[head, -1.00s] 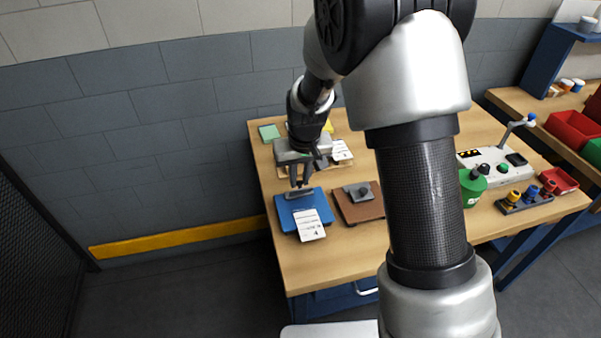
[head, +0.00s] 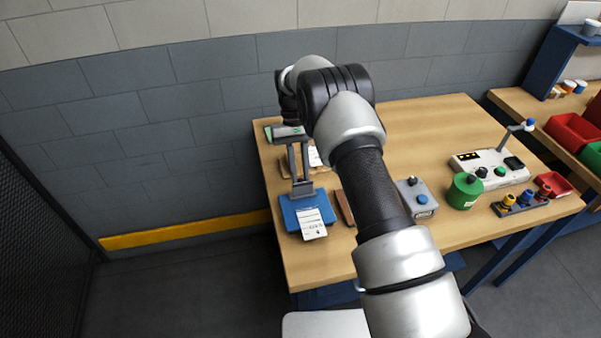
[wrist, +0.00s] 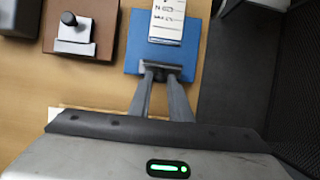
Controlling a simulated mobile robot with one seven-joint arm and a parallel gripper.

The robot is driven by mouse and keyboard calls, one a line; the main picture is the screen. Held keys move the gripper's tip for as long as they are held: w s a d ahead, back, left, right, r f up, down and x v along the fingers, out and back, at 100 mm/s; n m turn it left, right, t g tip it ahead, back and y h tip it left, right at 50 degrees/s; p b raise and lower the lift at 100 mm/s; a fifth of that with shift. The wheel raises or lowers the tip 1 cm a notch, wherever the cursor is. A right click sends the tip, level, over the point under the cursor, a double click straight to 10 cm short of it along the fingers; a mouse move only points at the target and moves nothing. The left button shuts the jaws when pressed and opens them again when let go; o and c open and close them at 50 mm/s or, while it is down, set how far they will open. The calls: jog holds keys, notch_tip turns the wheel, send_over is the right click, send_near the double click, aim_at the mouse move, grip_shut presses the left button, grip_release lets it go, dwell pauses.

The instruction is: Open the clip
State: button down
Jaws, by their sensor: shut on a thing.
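A blue board (head: 289,216) lies near the table's left edge, with a white printed sheet (head: 312,226) on it. A grey clip (head: 303,190) sits at the board's far edge. My gripper (head: 301,180) reaches down to this clip from above. In the wrist view, the two fingers of my gripper (wrist: 164,78) are shut on the clip (wrist: 176,70); the blue board (wrist: 136,58) and the sheet (wrist: 168,22) lie beyond it. The fingertips partly cover the clip, and I cannot tell its exact tilt.
A brown board (wrist: 102,38) with a grey block and black knob lies beside the blue one. My arm hides most of it in the head view. A grey button box (head: 417,197), green canister (head: 464,191) and white control panel (head: 492,168) stand right. The table's back middle is clear.

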dwell(0.5)
jog(key=c, duration=1.6)
grip_release()
jog(key=shift+c, duration=0.2)
jog(key=shift+w, duration=0.15)
jog(key=v, duration=0.7)
jog(key=shift+r+b, duration=0.15)
jog(key=shift+b, duration=0.25)
jog(key=shift+w, duration=0.15)
